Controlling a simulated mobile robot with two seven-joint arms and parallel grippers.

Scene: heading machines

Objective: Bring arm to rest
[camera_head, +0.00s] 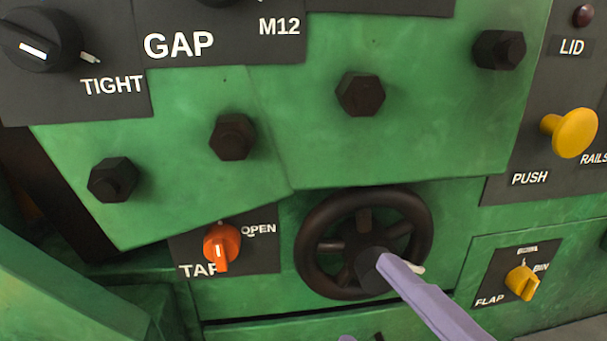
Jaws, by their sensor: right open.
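My right gripper (398,278) comes in from the lower right as a long pale purple finger. Its tip is in front of the hub of a black handwheel (309,250). I cannot tell whether the tip touches the hub or stands clear of it. The gripper is open, and I see nothing held in it. A small purple piece (347,338) shows at the bottom edge, mostly cut off; I cannot tell what it belongs to. My left gripper does not show.
The green machine front (300,110) carries several dark hex bolts. An orange TAP knob (222,246) is left of the wheel. A yellow FLAP knob (522,283) is right of it. A yellow PUSH knob (575,133) sticks out at upper right. A black GAP knob (40,38) is upper left.

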